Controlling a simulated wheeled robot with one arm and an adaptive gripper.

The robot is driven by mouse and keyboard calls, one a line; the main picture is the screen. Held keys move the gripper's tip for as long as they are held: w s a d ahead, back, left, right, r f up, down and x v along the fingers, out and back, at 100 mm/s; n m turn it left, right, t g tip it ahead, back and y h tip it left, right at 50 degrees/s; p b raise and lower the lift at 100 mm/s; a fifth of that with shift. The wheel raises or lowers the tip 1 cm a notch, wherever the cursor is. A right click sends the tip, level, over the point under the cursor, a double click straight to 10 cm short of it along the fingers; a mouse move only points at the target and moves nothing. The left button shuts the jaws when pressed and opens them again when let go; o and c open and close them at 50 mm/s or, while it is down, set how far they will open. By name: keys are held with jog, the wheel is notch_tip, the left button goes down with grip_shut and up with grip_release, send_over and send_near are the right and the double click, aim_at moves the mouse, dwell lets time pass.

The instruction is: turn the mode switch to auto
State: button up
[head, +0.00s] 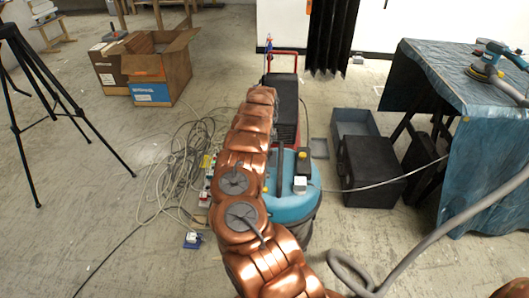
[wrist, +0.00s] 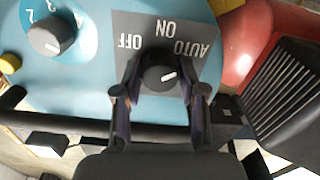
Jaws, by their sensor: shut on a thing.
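The mode switch (wrist: 160,76) is a dark round knob with a short white mark, on a grey plate (wrist: 205,70) lettered OFF, ON and AUTO, upside down in the wrist view. The white mark points right and slightly up, on the AUTO side. My gripper (wrist: 161,84) has one finger on each side of the knob and is shut on it. The plate sits on the blue top of a machine (wrist: 90,85), which also shows in the head view (head: 292,206), partly hidden by my arm. The switch cannot be made out in the head view.
A second grey knob (wrist: 50,36) with numbers and a yellow button (wrist: 9,63) lie left of the switch. A red rounded part (wrist: 243,45) and a dark ribbed part (wrist: 290,85) are at right. Tangled cables (head: 170,175) lie on the floor left of the machine.

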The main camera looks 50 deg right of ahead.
jog(key=shift+m, duration=0.6)
jog(key=o, duration=1.1)
jog(key=shift+o, duration=0.2)
notch_tip(320, 180, up, 12)
dwell(0.5)
